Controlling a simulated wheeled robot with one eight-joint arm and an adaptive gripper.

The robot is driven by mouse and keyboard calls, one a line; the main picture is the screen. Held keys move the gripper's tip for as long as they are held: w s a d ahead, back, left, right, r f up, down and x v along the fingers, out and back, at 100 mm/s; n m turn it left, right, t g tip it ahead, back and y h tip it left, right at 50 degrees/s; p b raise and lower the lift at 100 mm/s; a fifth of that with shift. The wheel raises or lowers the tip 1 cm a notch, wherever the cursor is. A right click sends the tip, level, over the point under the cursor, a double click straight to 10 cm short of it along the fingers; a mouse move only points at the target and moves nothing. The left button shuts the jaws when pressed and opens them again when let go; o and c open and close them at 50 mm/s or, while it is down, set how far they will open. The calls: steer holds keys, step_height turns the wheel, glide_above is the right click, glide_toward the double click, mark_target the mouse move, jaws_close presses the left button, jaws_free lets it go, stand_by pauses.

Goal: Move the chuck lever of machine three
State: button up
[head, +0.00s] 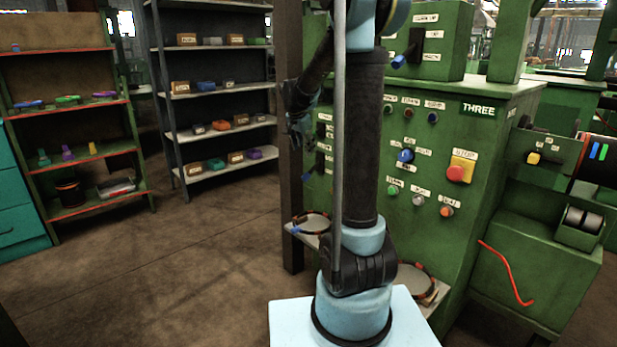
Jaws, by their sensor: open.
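Machine three is the green cabinet with a "THREE" sign (478,109). A lever with a blue knob (399,62) sits on a dark slotted plate on its upper box. Another dark lever plate (320,163) shows at the panel's left, partly behind my arm. A yellow-knobbed lever (533,158) is on the right side. The labels are too small to read surely, so I cannot tell which is the chuck lever. My gripper (297,143) is open, pointing down, left of the panel and in front of a dark post. I see nothing in it.
A red stop button (456,173) and several coloured knobs cover the panel. A red bent rod (508,272) is on the lower right green housing. Shelves (215,95) with small boxes stand at the back left. The floor (180,260) at left is clear.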

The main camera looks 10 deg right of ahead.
mark_target(309, 172)
steer(key=x, duration=1.6)
steer(key=shift+w+d+f, duration=0.15)
steer(key=shift+f, duration=0.15)
jaws_close()
